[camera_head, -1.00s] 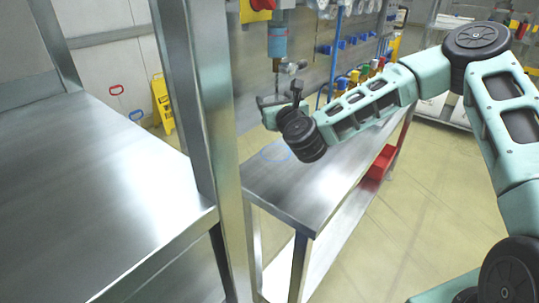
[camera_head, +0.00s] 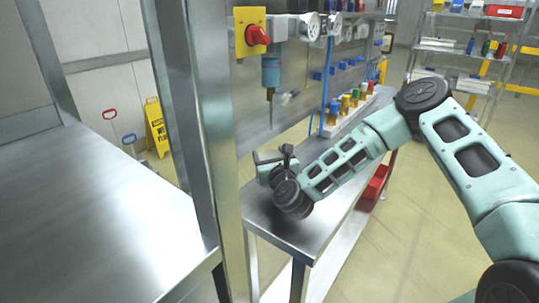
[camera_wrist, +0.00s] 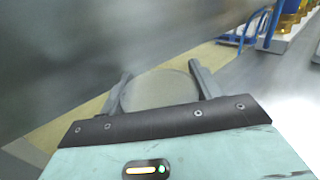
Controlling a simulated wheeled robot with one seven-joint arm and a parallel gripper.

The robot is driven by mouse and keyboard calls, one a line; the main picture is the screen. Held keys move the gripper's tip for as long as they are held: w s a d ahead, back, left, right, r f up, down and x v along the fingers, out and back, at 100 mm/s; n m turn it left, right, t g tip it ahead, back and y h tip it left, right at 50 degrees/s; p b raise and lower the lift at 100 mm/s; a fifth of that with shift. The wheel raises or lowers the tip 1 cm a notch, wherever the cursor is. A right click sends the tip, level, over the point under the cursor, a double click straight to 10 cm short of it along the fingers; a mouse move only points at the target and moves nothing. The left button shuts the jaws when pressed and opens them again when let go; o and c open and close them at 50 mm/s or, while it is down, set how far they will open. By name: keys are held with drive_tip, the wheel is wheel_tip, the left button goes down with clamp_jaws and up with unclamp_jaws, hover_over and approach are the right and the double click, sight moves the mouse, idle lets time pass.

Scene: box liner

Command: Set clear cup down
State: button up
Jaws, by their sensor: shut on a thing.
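The clear cup (camera_wrist: 160,92) shows in the wrist view as a round, see-through shape between the two dark fingers. My gripper (camera_wrist: 159,74) is shut on it, with one finger on each side. In the head view my gripper (camera_head: 269,167) is low over the near part of the narrow steel bench (camera_head: 318,218), behind its upright post. I cannot tell whether the cup's base touches the bench.
A steel post (camera_head: 215,150) stands just left of my gripper. A nozzle (camera_head: 271,75) hangs above it from the panel. Coloured bottles (camera_head: 350,100) stand farther along the bench. A wide, bare steel table (camera_head: 90,215) fills the left. A yellow floor sign (camera_head: 157,127) stands behind.

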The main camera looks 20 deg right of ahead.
drive_tip(key=o, duration=1)
drive_tip(key=shift+f, duration=0.1)
drive_tip(key=shift+c, duration=0.2)
